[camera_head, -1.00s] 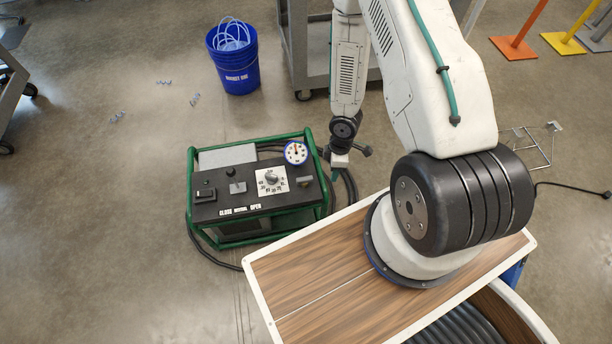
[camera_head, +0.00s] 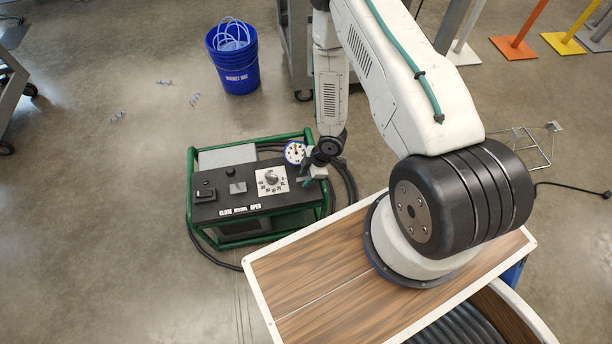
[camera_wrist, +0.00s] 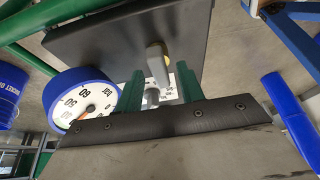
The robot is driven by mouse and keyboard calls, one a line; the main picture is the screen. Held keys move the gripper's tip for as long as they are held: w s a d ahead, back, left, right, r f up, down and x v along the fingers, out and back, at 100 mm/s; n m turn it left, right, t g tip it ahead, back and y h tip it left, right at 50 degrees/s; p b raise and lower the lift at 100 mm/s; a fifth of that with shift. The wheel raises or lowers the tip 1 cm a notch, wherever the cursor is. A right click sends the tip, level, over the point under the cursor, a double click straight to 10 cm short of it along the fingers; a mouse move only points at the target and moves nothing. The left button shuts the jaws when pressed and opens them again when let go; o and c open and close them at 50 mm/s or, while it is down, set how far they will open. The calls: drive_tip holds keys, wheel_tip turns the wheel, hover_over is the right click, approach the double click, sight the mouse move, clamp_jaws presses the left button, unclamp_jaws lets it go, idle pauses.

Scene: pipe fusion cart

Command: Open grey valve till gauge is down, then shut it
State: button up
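The grey valve is on the right side of the black control panel (camera_head: 218,206); in the head view my gripper (camera_head: 306,180) covers it. In the wrist view, a grey handle (camera_wrist: 156,62), apparently the valve, shows past the tips of my green fingers (camera_wrist: 160,82). The fingers are apart, with a gap between them; I see no grip on the handle, and depth is unclear. The round gauge (camera_head: 295,152) has a white face and blue rim. It is large at the left of the wrist view (camera_wrist: 86,104), with an orange-red needle; its exact reading is unclear.
The panel sits in a green tube frame (camera_head: 250,139). Black hoses (camera_head: 350,186) run at the right. A blue bucket (camera_head: 233,70) stands behind on open floor.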

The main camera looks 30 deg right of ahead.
clamp_jaws()
drive_tip(key=shift+m, duration=0.4)
drive_tip(key=m, duration=0.2)
drive_tip(key=m+t+h, duration=0.1)
drive_tip(key=shift+s+a+m+t, duration=0.1)
drive_tip(key=shift+m+t, duration=0.2)
drive_tip(key=shift+m, duration=0.1)
drive_tip(key=m+t+h, duration=0.1)
drive_tip(key=m, duration=0.3)
drive_tip(key=shift+s, duration=0.1)
drive_tip(key=m+h, duration=0.1)
drive_tip(key=m, duration=0.4)
drive_tip(key=shift+a+t+h, duration=0.2)
drive_tip(key=shift+t+h, duration=0.2)
drive_tip(key=shift+m+h, duration=0.8)
drive_tip(key=shift+m, duration=1.1)
